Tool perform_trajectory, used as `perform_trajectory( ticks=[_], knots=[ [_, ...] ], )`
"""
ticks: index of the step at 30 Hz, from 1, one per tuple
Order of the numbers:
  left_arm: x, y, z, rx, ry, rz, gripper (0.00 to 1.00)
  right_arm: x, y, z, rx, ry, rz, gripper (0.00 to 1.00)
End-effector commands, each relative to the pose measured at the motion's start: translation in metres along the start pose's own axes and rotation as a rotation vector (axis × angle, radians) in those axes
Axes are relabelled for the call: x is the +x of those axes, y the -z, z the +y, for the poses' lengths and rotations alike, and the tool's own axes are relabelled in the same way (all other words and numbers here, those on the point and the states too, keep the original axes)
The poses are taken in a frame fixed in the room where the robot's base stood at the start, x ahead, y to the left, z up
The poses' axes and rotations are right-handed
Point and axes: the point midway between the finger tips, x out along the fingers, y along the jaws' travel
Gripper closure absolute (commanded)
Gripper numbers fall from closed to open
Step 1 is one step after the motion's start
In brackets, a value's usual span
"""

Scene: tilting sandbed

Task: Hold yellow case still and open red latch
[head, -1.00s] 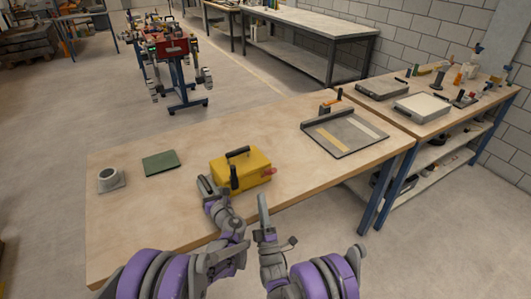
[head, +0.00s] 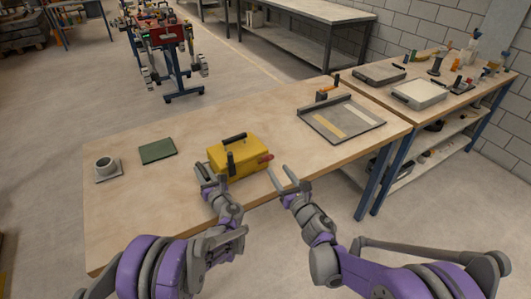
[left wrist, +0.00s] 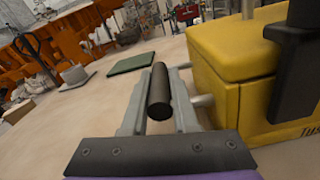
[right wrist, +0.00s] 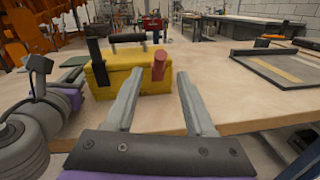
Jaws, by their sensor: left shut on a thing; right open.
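The yellow case (head: 242,150) stands near the front edge of the wooden table, with a black handle on its lid. Its red latch (head: 265,157) sticks out at its right end; it also shows in the right wrist view (right wrist: 159,66). My left gripper (head: 208,173) is at the case's left end, shut on a black cylindrical side handle (left wrist: 159,92). My right gripper (head: 281,174) is open and empty, just right of and in front of the red latch. In the right wrist view, the latch appears ahead between the open fingers, apart from them.
A black upright part (head: 230,163) is on the case's front. A green pad (head: 157,151) and a grey cup-like piece (head: 106,166) lie to the left. A grey tray (head: 341,119) lies to the right. The tabletop between case and tray is clear.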

Motion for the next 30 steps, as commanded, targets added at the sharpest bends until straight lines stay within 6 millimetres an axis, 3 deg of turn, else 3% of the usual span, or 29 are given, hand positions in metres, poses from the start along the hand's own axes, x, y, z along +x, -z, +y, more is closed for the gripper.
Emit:
perform_trajectory(
  ticks=[9,15,21,29,30],
  knots=[
    [0.000,0.000,0.000,0.001,0.000,-0.001,1.00,0.064,0.000,0.002,0.004,-0.003,-0.001,0.45],
    [0.000,0.000,0.000,0.001,0.000,0.000,1.00,0.095,0.000,0.001,0.005,-0.003,-0.002,0.45],
    [0.000,0.000,0.000,0.001,0.000,0.000,1.00,0.108,0.000,0.001,0.005,-0.003,-0.002,0.45],
    [0.000,0.000,0.000,0.001,-0.001,0.000,1.00,0.109,0.000,0.001,0.005,-0.003,-0.002,0.45],
    [0.000,0.000,0.000,0.001,-0.001,0.000,1.00,0.109,0.000,0.001,0.005,-0.003,-0.002,0.49]
  ],
)
